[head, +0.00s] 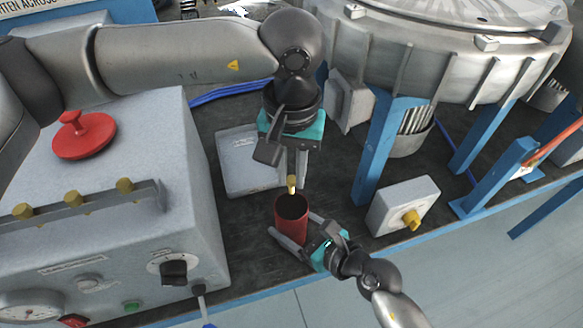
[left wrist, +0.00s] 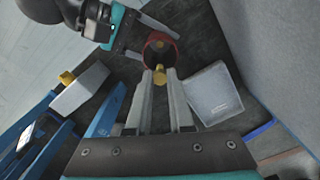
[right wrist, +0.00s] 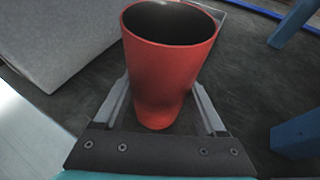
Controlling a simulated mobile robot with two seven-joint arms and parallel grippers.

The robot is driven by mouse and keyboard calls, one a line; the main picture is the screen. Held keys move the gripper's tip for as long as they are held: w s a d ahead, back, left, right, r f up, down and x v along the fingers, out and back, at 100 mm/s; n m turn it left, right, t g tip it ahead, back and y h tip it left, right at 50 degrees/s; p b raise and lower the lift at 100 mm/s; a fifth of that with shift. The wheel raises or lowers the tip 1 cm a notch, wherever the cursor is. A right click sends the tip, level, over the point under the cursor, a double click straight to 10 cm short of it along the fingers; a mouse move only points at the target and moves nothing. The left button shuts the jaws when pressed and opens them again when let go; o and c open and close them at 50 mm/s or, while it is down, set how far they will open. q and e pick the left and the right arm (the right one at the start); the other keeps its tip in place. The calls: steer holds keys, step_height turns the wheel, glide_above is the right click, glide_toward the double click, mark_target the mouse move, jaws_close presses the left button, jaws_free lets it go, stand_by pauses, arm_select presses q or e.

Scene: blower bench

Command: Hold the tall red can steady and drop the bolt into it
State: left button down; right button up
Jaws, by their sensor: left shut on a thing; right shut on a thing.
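The tall red can (head: 291,221) stands upright and open-topped on the dark bench, near its front edge. My right gripper (head: 292,236) has its fingers on either side of the can, low on its wall; it fills the right wrist view (right wrist: 168,75). My left gripper (head: 296,178) points down from above and is shut on the brass-coloured bolt (head: 292,184). The bolt hangs just above the can's mouth in the head view. In the left wrist view the bolt (left wrist: 160,75) shows between the fingertips, with the can (left wrist: 160,50) beyond it. The can's inside is dark.
A grey control box (head: 130,200) with a red knob stands left of the can. A pale flat plate (head: 245,165) lies behind it. A small grey box with a yellow knob (head: 404,206) stands to the right, near blue legs (head: 383,145) under the large blower housing (head: 440,45).

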arm_select(q)
steer(key=c, duration=0.7)
jaws_free()
step_height(320, 180, up, 12)
arm_select(e)
steer(key=o, duration=1.3)
